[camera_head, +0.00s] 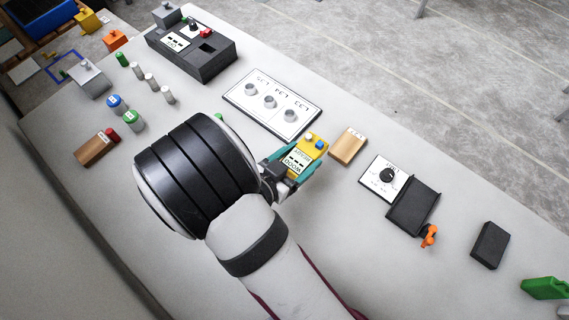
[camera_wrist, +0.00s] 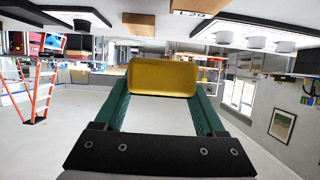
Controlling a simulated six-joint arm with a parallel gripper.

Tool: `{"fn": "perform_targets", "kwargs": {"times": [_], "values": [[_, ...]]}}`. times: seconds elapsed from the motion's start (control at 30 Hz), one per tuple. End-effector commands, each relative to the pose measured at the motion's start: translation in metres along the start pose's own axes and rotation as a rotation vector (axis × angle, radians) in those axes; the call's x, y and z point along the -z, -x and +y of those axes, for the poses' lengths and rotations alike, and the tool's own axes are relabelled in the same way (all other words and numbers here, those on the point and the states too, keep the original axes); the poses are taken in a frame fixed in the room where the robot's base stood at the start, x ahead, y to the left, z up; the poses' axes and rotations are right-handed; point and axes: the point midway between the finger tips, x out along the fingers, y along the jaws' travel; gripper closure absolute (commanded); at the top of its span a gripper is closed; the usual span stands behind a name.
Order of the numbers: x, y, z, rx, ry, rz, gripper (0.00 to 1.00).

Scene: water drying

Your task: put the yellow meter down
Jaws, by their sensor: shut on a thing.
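The yellow meter (camera_head: 309,152) has a white label on its face and a blue and a white knob on top. In the head view it sits in my gripper (camera_head: 288,171), whose teal fingers are shut on its sides. In the wrist view the plain yellow underside or back of the meter (camera_wrist: 161,78) spans between the two teal fingers of my gripper (camera_wrist: 161,88). The meter is over the table, near the front of the white panel with round holders. I cannot tell whether it touches the table top.
The white panel (camera_head: 246,91) lies behind the meter. A wooden block (camera_head: 347,147) stands close to its right. A dial plate (camera_head: 371,187), a black open tray (camera_head: 411,207) and a black block (camera_head: 490,246) are further right. Bare table (camera_head: 340,245) lies in front of these.

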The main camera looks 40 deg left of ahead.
Motion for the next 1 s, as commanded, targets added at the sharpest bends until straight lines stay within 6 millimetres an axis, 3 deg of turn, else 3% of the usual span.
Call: {"fn": "perform_targets", "kwargs": {"times": [0.13,0.4,0.77,0.8,0.93,1.0], "values": [[-0.022,0.004,-0.029,0.002,0.001,0.001,1.00],[-0.062,-0.009,-0.035,-0.002,0.003,0.000,1.00],[-0.067,-0.011,-0.036,-0.001,0.001,0.000,1.00],[-0.067,-0.011,-0.035,-0.001,0.001,-0.001,0.22],[-0.067,-0.011,-0.035,-0.001,0.001,-0.001,0.00],[-0.067,-0.011,-0.035,-0.001,0.001,-0.001,0.00]]}}
